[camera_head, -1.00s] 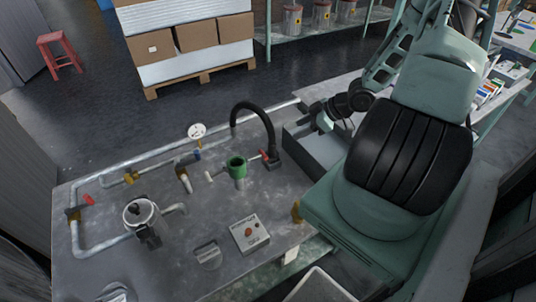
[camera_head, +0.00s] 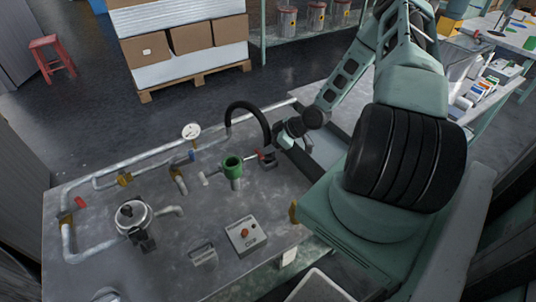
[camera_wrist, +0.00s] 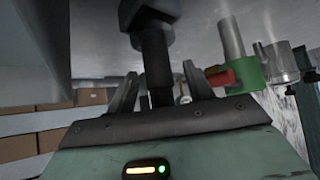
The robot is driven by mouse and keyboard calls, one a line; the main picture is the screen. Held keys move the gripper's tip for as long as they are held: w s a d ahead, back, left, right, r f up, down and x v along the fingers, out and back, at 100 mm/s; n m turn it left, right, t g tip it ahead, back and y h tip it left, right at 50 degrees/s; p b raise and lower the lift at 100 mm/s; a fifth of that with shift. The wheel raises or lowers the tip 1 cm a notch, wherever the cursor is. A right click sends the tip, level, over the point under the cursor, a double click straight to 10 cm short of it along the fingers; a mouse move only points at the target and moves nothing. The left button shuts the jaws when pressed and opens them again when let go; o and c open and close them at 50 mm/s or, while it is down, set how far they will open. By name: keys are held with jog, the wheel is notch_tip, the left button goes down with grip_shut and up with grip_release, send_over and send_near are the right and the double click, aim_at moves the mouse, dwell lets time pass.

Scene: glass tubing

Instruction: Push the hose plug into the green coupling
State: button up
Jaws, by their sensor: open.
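The green coupling (camera_head: 232,166) stands upright on the grey bench, with a red lever (camera_head: 261,155) on its right side. A black hose arches up from the pipework and down to its black plug (camera_head: 269,160), which stands just right of the coupling, apart from it. My gripper (camera_head: 281,142) is at the plug, reaching in from the right. In the wrist view my gripper (camera_wrist: 160,74) is open, with the dark plug stem (camera_wrist: 155,62) showing between its two fingers and gaps on both sides. The green coupling (camera_wrist: 245,74) shows to the right there, with the red lever pointing at the fingers.
A gauge (camera_head: 191,131), metal pipes and valves lie left of the coupling. A metal canister (camera_head: 131,215) and a control box (camera_head: 246,236) stand on the bench nearer the front. A grey tray (camera_head: 328,147) lies to the right under my arm.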

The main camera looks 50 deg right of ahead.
jog(key=shift+w, duration=0.1)
grip_shut()
